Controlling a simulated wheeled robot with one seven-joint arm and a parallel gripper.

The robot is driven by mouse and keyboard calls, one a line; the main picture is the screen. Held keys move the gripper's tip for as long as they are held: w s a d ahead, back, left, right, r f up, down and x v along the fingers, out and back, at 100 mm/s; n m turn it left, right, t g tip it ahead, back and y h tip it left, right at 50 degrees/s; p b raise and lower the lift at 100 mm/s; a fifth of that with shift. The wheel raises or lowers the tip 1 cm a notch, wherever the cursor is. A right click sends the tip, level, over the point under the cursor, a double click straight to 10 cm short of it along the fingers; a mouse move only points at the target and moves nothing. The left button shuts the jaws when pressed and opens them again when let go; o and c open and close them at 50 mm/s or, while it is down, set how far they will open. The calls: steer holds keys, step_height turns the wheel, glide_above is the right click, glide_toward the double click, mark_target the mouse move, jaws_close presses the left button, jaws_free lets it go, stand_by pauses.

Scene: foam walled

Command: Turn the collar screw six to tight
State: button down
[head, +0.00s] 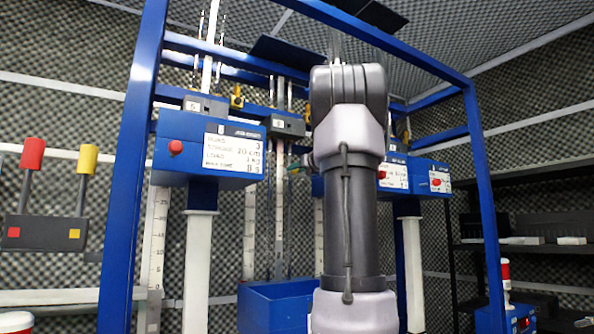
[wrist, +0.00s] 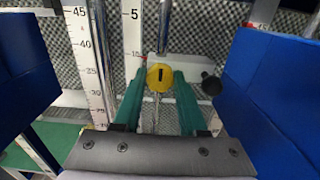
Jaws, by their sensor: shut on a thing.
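A yellow round collar screw (wrist: 160,77) with a dark slot mark shows in the wrist view, in front of a pale grey collar block (wrist: 184,66). The slot stands about upright. My gripper (wrist: 159,84) has its two green fingers on either side of the screw head, shut on it. The gripped screw is hidden there. I cannot read a number on its collar.
A dark knob (wrist: 211,84) sits right of the screw. Blue boxes (wrist: 271,90) stand close on both sides of my gripper. White scale rulers (wrist: 132,45) hang behind. In the head view a blue frame post (head: 133,160), labelled box (head: 208,150) and blue bin (head: 275,306) surround the arm.

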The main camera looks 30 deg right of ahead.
steer(key=shift+c, duration=2.3)
jaws_free()
steer(key=s, duration=1)
steer(key=shift+s+a, duration=0.3)
steer(key=shift+s, duration=0.1)
